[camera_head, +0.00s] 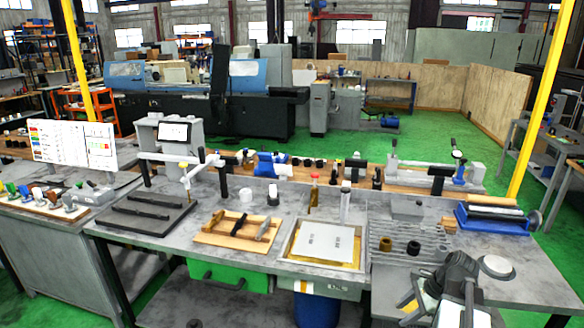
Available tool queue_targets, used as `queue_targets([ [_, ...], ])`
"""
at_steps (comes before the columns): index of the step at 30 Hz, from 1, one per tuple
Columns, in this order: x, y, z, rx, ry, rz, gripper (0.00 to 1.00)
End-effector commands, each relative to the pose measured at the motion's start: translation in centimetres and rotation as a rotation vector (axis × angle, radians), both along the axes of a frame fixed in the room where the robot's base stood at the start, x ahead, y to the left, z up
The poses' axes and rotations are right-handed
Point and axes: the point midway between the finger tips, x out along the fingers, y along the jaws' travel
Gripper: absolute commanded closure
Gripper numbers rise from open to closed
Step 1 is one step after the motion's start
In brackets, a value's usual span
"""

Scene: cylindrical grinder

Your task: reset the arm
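My arm (455,285) is folded in the lower right corner, in front of the grey workbench (270,255). It shows as dark grey and white links, partly cut off by the bottom edge. I cannot make out two separate fingertips, so whether my gripper is open or shut is unclear. No held object can be made out. The arm hides part of the bench's front right side.
The bench carries a dark tray (150,215), a wooden board (215,236) with tools, a framed white plate (325,240) and a blue fixture (495,218). A yellow post (540,100) stands at right. Green floor (345,140) lies open behind.

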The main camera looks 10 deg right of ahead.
Motion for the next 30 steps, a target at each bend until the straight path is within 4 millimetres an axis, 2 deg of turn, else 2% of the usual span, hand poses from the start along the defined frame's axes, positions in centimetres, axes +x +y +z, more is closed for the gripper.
queue_targets([
  [1, 1.7, 4.5, -0.2, -0.008, 0.006, 0.088, 0.6],
  [3, 3.1, 9.9, -0.5, -0.038, 0.018, 0.208, 0.6],
  [6, 4.0, 16.5, -1.1, -0.101, 0.016, 0.415, 0.6],
  [9, 4.0, 21.7, -1.5, -0.172, -0.001, 0.633, 0.6],
  [12, 3.5, 25.9, -1.9, -0.248, -0.024, 0.867, 0.6],
  [15, 2.6, 28.7, -2.3, -0.341, -0.055, 1.144, 0.6],
  [17, 2.3, 28.7, -2.4, -0.391, -0.068, 1.285, 0.6],
  [18, 2.2, 28.0, -2.5, -0.417, -0.073, 1.359, 0.6],
  [24, 2.1, 26.3, -2.5, -0.482, -0.1, 1.63, 0.6],
  [30, 2.2, 26.2, -2.5, -0.481, -0.118, 1.691, 0.6],
])
